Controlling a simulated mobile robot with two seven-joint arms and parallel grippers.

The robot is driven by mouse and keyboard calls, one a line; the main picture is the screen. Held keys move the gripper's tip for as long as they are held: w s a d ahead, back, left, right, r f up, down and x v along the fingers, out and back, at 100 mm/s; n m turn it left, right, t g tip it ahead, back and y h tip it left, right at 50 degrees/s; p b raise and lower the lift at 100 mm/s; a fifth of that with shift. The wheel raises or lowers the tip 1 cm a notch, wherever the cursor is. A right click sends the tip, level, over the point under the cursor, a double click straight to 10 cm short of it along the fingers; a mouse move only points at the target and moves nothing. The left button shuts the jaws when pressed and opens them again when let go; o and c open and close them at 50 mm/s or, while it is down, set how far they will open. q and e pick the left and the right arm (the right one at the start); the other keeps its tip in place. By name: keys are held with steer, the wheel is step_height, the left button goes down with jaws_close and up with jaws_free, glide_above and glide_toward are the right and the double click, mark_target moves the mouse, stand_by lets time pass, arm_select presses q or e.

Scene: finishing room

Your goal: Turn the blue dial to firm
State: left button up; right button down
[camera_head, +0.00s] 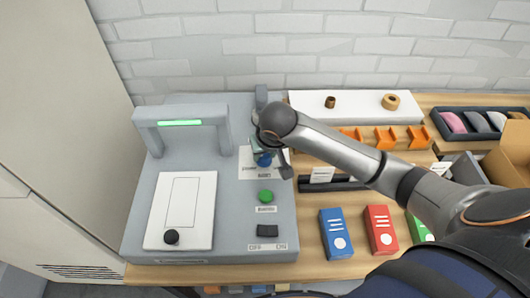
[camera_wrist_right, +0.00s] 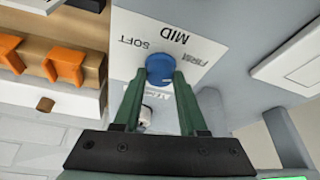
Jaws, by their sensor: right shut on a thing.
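The blue dial (camera_wrist_right: 160,68) sits on a white label plate marked SOFT, MID and FIRM. In the head view the blue dial (camera_head: 263,160) shows small on the grey machine (camera_head: 225,245), partly covered by my right gripper (camera_head: 270,150). In the wrist view my right gripper (camera_wrist_right: 159,80) has its two green fingers shut on the blue dial, one on each side. I cannot make out a pointer on the dial, so its setting is unclear. My left gripper is not in view.
A green button (camera_head: 265,196) and a dark rocker switch (camera_head: 267,231) lie in front of the dial. A grey arch with a green light (camera_head: 180,123) stands to the left. Blue (camera_head: 336,233) and red (camera_head: 381,230) boxes stand on the wooden bench to the right.

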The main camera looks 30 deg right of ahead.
steer(key=shift+c, duration=2.3)
jaws_free()
steer(key=shift+r, duration=0.1)
steer(key=v, duration=1.2)
steer(key=shift+s+r, duration=0.15)
